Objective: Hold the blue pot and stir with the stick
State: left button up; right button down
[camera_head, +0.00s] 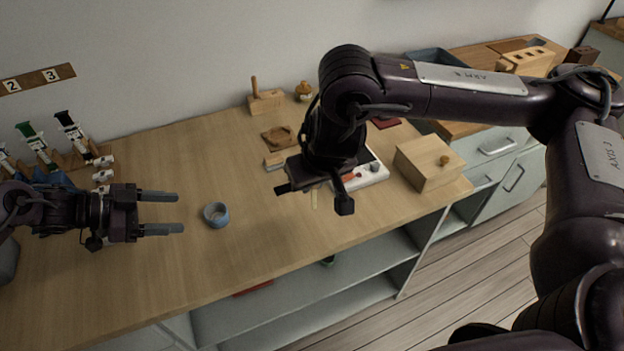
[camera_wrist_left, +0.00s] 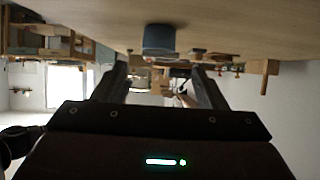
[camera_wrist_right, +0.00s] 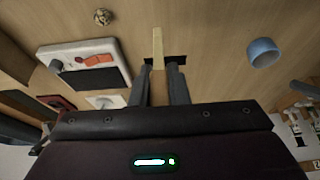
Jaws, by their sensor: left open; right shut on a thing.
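The small blue pot (camera_head: 216,215) stands upright on the wooden table, right of my left gripper (camera_head: 182,212). The left gripper is open, its two fingers pointing at the pot with a gap between. In the left wrist view the pot (camera_wrist_left: 159,39) shows ahead of the fingers. My right gripper (camera_wrist_right: 164,66) is shut on the light wooden stick (camera_wrist_right: 157,48); the stick's free end sticks out past the fingertips. In the head view the stick (camera_head: 314,199) shows just below the right gripper, partly hidden by it. The pot (camera_wrist_right: 263,52) is apart from the stick in the right wrist view.
A wooden block with a peg (camera_head: 265,99) stands at the back. Table around the pot is clear.

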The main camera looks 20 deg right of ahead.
aim_at(210, 213)
pick_arm(q)
jog(key=b+x, duration=0.2)
jog(key=x, duration=0.5)
jog(key=shift+s+d+f, duration=0.1)
jog(key=shift+d+f, duration=0.05)
jog(key=shift+d, duration=0.05)
jog(key=shift+d+f+b, duration=0.25)
jog(key=shift+d+b, duration=0.05)
jog(key=shift+d, duration=0.25)
pick_arm(e)
notch_tip(210, 213, down, 3)
jog(key=shift+s+r, duration=0.1)
pick_arm(q)
jog(key=shift+d+f, duration=0.15)
jog(key=shift+d, duration=0.1)
